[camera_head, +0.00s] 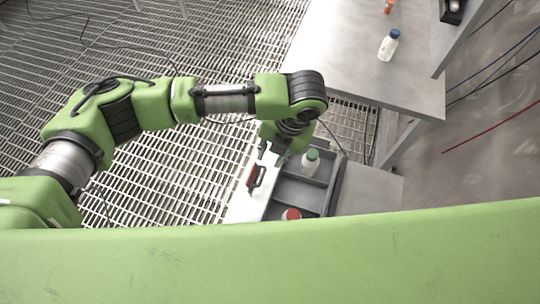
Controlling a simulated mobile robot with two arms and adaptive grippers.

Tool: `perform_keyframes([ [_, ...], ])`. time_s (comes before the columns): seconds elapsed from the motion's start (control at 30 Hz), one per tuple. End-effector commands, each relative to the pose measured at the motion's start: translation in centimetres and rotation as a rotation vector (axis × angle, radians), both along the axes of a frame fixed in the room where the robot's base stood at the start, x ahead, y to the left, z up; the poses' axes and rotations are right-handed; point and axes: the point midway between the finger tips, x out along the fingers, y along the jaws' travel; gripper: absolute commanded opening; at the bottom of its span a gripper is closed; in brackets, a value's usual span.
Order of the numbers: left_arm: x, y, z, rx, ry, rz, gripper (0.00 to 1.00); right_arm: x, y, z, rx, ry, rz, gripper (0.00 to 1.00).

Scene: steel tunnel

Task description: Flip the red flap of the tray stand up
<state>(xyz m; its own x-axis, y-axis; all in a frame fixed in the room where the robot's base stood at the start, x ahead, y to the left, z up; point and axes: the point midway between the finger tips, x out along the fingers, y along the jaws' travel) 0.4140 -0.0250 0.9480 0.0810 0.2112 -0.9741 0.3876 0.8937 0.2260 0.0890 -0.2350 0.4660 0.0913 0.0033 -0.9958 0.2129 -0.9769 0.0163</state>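The tray stand has a white top strip (248,203) and a grey tray (293,190) with compartments to its right. The red flap (253,177) is on the white strip, with a dark part along its right side. I cannot tell its exact angle from above. My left gripper (278,149) points down just beyond the flap, over the far end of the stand. It looks apart from the flap. Its wrist hides most of it, so its fingers do not show clearly. My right gripper is not in view.
A grey table (350,65) at the upper right holds a blue-capped bottle (389,45). Open grating floor (170,170) lies to the left. Cables run along the right wall.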

Motion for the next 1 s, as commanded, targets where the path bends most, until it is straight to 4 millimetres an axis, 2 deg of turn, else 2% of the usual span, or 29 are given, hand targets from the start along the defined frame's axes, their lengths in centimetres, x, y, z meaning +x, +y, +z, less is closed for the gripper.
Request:
perform_keyframes([
  [0.23,0.0,0.0,0.0,-0.003,-0.002,0.015,0.23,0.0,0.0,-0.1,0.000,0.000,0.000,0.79],
  [0.37,-0.1,0.0,-0.1,-0.023,-0.018,0.128,0.23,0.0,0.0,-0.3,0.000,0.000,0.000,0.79],
  [0.47,-0.1,0.0,0.0,-0.050,-0.040,0.299,0.23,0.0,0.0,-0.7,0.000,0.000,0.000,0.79],
  [1.0,0.1,0.6,0.7,-0.170,-0.156,1.436,0.23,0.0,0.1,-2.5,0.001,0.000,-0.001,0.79],
])
